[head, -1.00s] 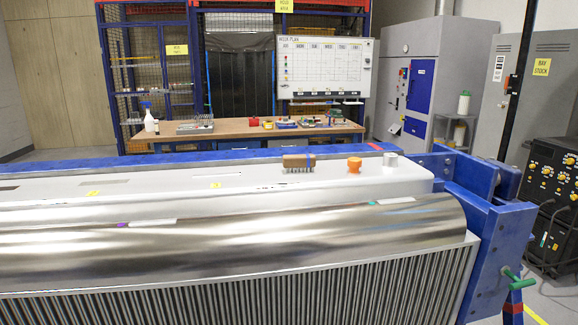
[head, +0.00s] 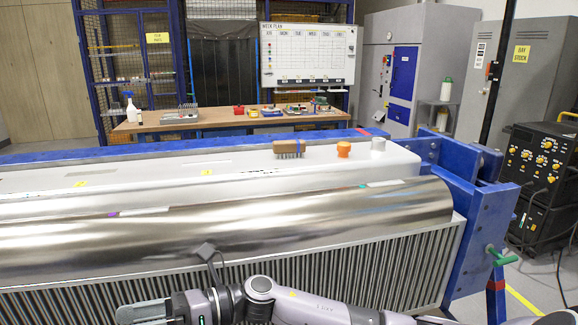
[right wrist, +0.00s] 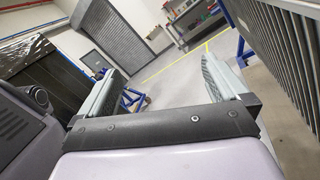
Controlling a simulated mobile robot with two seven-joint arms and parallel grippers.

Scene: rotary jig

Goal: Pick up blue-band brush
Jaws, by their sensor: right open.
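The brush (head: 289,148) has a brown wooden back and grey bristles. It lies on the white top of the long machine in the head view, bristles down, with a small dark-blue patch near its right end. My right gripper (head: 145,312) is low in the head view, in front of the machine's ribbed face, pointing left and well apart from the brush. In the right wrist view its two fingers (right wrist: 160,80) stand wide apart with nothing between them. The brush does not show in the right wrist view. My left gripper is not in view.
A curved shiny metal sheet (head: 250,219) lies between my arm and the brush. A blue frame (head: 466,210) bounds the right end. A workbench (head: 225,123) stands behind.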

